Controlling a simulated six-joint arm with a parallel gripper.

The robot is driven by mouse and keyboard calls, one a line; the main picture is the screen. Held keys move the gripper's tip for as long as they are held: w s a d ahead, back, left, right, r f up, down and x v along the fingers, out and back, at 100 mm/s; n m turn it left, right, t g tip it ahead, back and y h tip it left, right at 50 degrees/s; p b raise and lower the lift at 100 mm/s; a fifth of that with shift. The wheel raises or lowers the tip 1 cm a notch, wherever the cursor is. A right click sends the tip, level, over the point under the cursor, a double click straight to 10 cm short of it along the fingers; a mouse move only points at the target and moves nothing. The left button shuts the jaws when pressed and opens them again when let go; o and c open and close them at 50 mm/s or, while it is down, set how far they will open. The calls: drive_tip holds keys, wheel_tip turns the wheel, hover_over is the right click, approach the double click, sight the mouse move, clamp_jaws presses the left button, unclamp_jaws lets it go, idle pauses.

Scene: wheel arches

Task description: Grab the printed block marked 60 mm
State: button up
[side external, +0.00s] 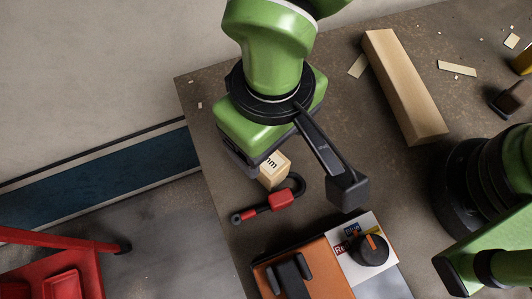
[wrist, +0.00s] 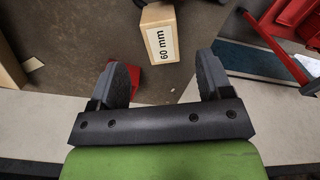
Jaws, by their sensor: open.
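The printed block (side external: 272,172) is a small pale wooden-looking block near the table's left edge, partly hidden under my gripper in the side view. In the wrist view the block (wrist: 158,14) shows a white label reading "60 mm" and lies beyond the fingertips, roughly in line with the gap between them. My gripper (wrist: 161,66) is open, with nothing between its two dark fingers. In the side view my gripper's green body is above the block and its fingers are mostly hidden.
A red and black tool (side external: 281,201) lies close to the block. A long wooden beam (side external: 402,85) lies to the right. An orange box (side external: 325,268) with a dark knob (side external: 370,250) stands in front. Scraps litter the back. A red cart (side external: 62,270) stands off the table at left.

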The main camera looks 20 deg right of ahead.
sight(266, 165)
drive_tip(key=f, duration=0.8)
drive_tip(key=shift+w+a, duration=0.15)
drive_tip(key=shift+w, duration=0.1)
drive_tip(key=shift+c, duration=0.2)
drive_tip(key=c, duration=1)
